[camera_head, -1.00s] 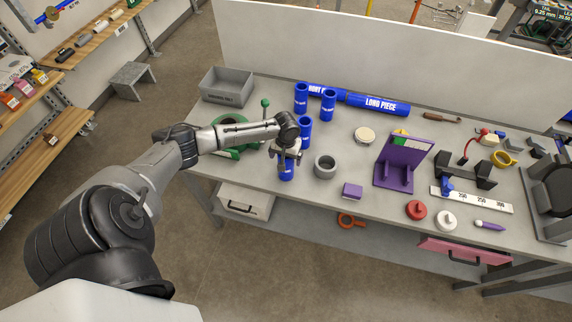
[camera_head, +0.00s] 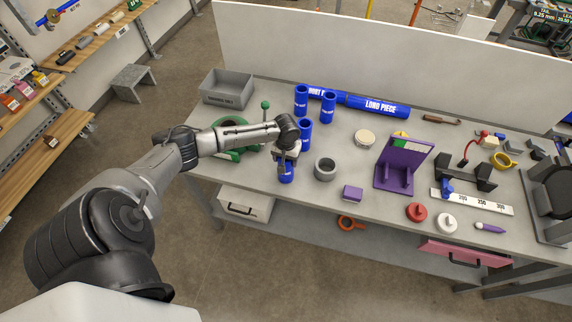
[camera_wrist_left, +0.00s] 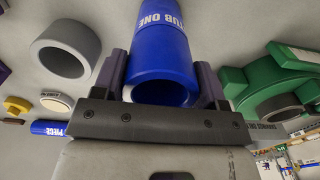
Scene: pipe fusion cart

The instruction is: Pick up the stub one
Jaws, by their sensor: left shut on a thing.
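The stub one is a blue pipe piece (camera_head: 287,174) near the front edge of the bench, under my left gripper. In the left wrist view the blue tube (camera_wrist_left: 161,50) carries white lettering reading "TUB ONE", its first letter hidden. My left gripper (camera_head: 286,164) is shut on it, and the wrist view shows a finger on each side of the tube (camera_wrist_left: 163,80). The arm and gripper hide the tube's upper part in the head view. I cannot tell whether it touches the bench. My right gripper is not in view.
Another blue tube (camera_head: 305,132) stands close behind the gripper, with two more (camera_head: 328,105) further back. A grey ring (camera_head: 325,168) sits just right, a green tool (camera_head: 229,151) left. A purple block (camera_head: 353,193) and purple stand (camera_head: 402,165) are further right.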

